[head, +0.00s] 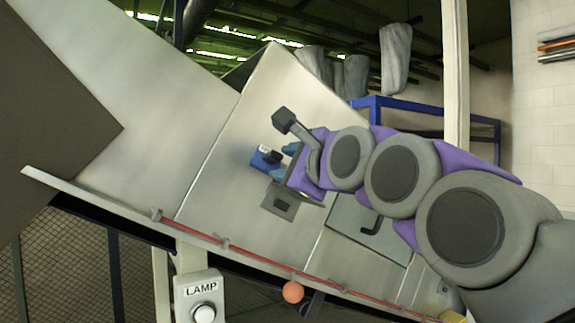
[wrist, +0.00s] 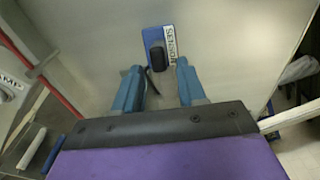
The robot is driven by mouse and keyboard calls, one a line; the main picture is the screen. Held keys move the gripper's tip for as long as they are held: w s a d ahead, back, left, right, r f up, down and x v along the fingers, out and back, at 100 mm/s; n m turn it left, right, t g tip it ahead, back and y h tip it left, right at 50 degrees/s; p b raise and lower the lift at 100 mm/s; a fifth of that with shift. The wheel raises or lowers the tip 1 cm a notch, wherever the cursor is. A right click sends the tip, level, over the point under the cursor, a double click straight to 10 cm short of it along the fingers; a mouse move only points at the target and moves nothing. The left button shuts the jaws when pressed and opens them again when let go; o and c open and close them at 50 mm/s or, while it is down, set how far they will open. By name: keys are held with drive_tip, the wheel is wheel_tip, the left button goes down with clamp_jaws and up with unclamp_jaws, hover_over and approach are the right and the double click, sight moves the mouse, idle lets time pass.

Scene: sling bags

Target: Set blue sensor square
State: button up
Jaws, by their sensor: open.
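The blue sensor (head: 265,158) is mounted on the sloping metal panel. In the wrist view the blue sensor (wrist: 155,32) shows a black rounded part and a white label that reads SENSOR. It looks slightly tilted there, and a dark cable hangs from its lower end. My gripper (wrist: 154,70) is open, with its two blue fingers pointing toward the sensor and apart from each other. The sensor lies just beyond the fingertips, roughly between their lines. In the head view my gripper (head: 288,160) is close to the right of the sensor; contact cannot be told.
A grey bracket plate (head: 279,203) sits below the sensor. A red rod (head: 255,257) runs along the panel's lower edge, with an orange ball (head: 293,292) below it. A LAMP box (head: 201,295) stands at the lower left. The metal panel (head: 225,150) is clear left of the sensor.

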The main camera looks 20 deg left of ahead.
drive_tip(key=b+v, duration=0.3)
drive_tip(key=v, duration=1.4)
drive_tip(key=shift+d, duration=0.25)
drive_tip(key=shift+s+a+f, duration=0.1)
